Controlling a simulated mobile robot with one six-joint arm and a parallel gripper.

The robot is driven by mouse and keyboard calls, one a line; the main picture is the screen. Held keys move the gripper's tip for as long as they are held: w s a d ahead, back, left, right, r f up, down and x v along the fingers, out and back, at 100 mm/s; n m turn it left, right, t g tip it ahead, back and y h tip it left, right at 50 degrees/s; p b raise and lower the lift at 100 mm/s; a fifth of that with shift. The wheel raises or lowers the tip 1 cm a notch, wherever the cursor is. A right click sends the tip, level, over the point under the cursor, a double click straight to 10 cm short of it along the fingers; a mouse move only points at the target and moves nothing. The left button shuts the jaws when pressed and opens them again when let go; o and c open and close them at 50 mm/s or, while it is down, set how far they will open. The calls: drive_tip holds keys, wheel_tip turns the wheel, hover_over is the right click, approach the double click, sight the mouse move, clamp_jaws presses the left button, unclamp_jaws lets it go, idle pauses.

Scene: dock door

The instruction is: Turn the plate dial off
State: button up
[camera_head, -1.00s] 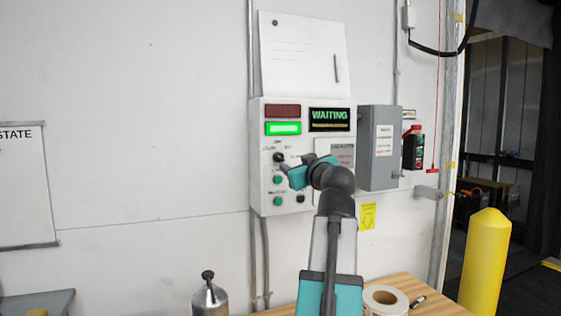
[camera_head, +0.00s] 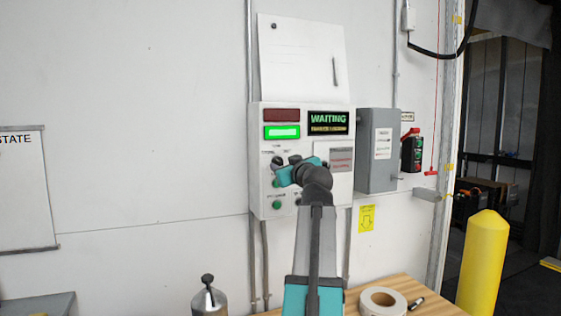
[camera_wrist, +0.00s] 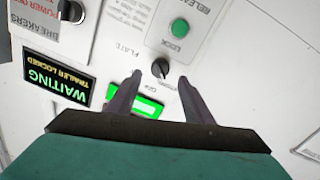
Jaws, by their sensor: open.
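The plate dial (camera_wrist: 160,68) is a small black knob on the white control box (camera_head: 259,185). In the wrist view it sits beside the upside-down word PLATE, just beyond and between my fingertips. Its pointer setting is too small to read surely. My gripper (camera_wrist: 160,77) is open, one finger on each side of the dial's position; I cannot tell whether either finger touches it. In the head view my gripper (camera_head: 287,163) is in front of the box's left part, close to the dial (camera_head: 277,160), and hides some of the controls.
A green LOCK button (camera_wrist: 180,27) is near the dial. A lit green bar (camera_head: 282,132) and a WAITING display (camera_head: 328,122) are above. A grey box (camera_head: 376,150) stands right; a tape roll (camera_head: 383,301) lies on the table below.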

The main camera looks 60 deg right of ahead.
sight(280, 161)
drive_tip(key=shift+p+x, duration=0.45)
drive_tip(key=shift+x, duration=1.85)
drive_tip(key=shift+c, duration=0.4)
drive_tip(key=c, duration=1)
